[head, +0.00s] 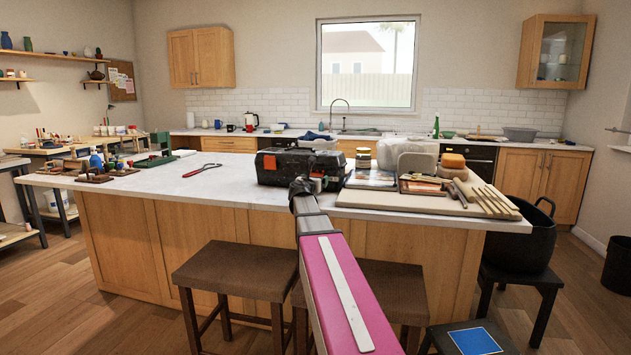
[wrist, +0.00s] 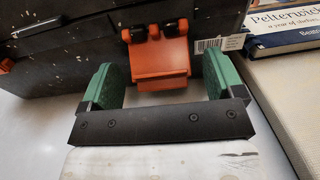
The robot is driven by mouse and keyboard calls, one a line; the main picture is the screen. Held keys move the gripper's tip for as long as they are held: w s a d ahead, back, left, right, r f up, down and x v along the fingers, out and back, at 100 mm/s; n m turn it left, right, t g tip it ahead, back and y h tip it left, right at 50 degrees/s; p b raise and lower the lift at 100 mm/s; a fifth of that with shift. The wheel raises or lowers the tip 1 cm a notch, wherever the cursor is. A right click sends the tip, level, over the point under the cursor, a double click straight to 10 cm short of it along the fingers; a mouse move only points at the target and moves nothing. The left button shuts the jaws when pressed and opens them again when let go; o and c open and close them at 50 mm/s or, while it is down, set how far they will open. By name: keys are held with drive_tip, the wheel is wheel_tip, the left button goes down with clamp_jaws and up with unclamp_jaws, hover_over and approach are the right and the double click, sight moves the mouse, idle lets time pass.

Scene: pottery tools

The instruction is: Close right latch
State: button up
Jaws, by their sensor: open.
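The black toolbox (head: 268,177) stands on the white island counter, with a left orange latch (head: 270,162) on its front. The right latch (wrist: 158,65) is an orange flap under two black hinge knuckles in the wrist view. Its lower end seems to stick out from the box front, tilted toward me. My gripper (wrist: 160,82) is open, one green-padded finger on each side of this latch, with gaps between the pads and the flap. In the head view my arm partly hides the right latch area.
Books (wrist: 285,18) and a pale board (head: 420,199) with pottery tools lie right of the toolbox. Red-handled pliers (head: 203,170) lie to its left, with bare counter around them. Stools (head: 240,267) stand before the island.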

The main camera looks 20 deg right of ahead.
drive_tip(key=shift+w+d, duration=0.4)
drive_tip(key=shift+w, duration=0.15)
drive_tip(key=shift+c, duration=0.3)
drive_tip(key=c, duration=0.9)
drive_tip(key=shift+o, duration=0.2)
